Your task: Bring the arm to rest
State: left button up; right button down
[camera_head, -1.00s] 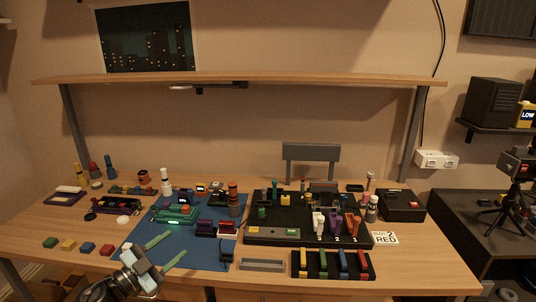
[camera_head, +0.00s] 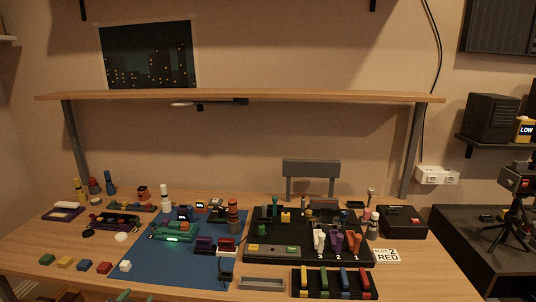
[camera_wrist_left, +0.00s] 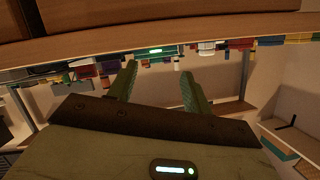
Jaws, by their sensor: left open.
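My left gripper (camera_head: 137,297) shows only as two green fingertips at the bottom edge of the head view, low in front of the table (camera_head: 60,283). The left wrist view shows its two green fingers (camera_wrist_left: 158,72) spread apart with nothing between them. That view is upside down, with the table's edge (camera_wrist_left: 225,28) across the top, beyond the fingertips. The fingers look clear of the table. The rest of the left arm is out of the head view. My right gripper is not in view.
A blue mat (camera_head: 150,272) holds a green model (camera_head: 176,231) with a glowing green strip. A black tray (camera_head: 262,258) and a lever panel (camera_head: 334,283) stand to the right. A shelf (camera_head: 240,96) spans above.

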pick_arm(q)
jog(key=s+d+f+g+h, duration=0.1)
jog(key=s+d+f, duration=0.4)
jog(key=s, duration=0.4)
jog(key=s+d+f+g+h, duration=0.1)
jog(key=s+d+f, duration=0.2)
jog(key=s+f, duration=0.45)
jog(key=s+d+f+g, duration=0.1)
jog(key=s+d, duration=0.1)
jog(key=s, duration=0.6)
jog(key=s+d+f+g, duration=0.1)
jog(key=s+d, duration=0.2)
jog(key=s, duration=0.5)
jog(key=s+d+f+n+g+h, duration=0.1)
jog(key=s+d, duration=0.2)
jog(key=s, duration=0.6)
jog(key=shift+g, duration=0.3)
